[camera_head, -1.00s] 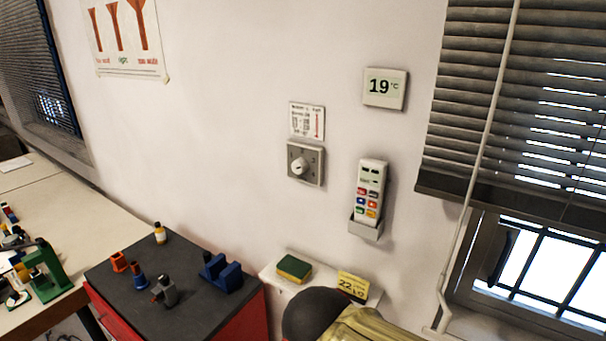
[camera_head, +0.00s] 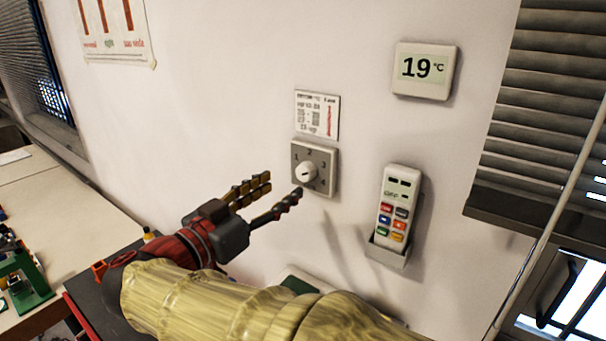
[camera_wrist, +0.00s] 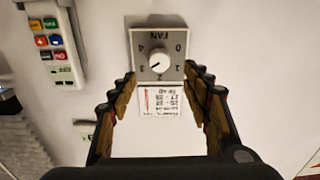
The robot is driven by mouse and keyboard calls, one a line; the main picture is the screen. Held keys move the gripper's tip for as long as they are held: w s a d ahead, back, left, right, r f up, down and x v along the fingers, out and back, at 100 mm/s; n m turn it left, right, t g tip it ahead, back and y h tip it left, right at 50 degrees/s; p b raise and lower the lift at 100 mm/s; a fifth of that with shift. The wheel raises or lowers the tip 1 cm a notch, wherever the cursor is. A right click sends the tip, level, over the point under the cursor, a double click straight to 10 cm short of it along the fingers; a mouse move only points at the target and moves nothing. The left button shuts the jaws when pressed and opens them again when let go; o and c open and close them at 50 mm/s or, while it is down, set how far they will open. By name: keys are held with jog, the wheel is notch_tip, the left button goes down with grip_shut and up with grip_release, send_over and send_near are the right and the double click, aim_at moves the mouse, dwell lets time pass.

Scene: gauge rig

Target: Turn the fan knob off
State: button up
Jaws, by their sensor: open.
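The fan knob (camera_head: 307,173) is a round white dial on a grey square plate (camera_head: 327,158) on the wall. In the wrist view, upside down, the plate (camera_wrist: 145,36) reads FAN with numbers 0 to 4 around the knob (camera_wrist: 159,63). A dark mark on the knob seems to point towards 3. My gripper (camera_head: 281,189) is open and empty, with its fingers pointing at the wall, just left of and below the knob in the head view. In the wrist view my gripper's fingertips (camera_wrist: 160,78) lie either side of the knob's lower part, apparently short of it.
A printed card (camera_head: 317,115) is above the plate. A remote (camera_head: 396,207) with coloured buttons sits in a wall holder right of the knob. Blinds (camera_head: 545,120) cover the window at right.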

aim_at(302, 174)
jog(key=b+x, duration=0.1)
jog(key=x, duration=0.7)
jog(key=shift+f, duration=0.1)
jog(key=shift+c, duration=1.2)
jog(key=c, duration=0.9)
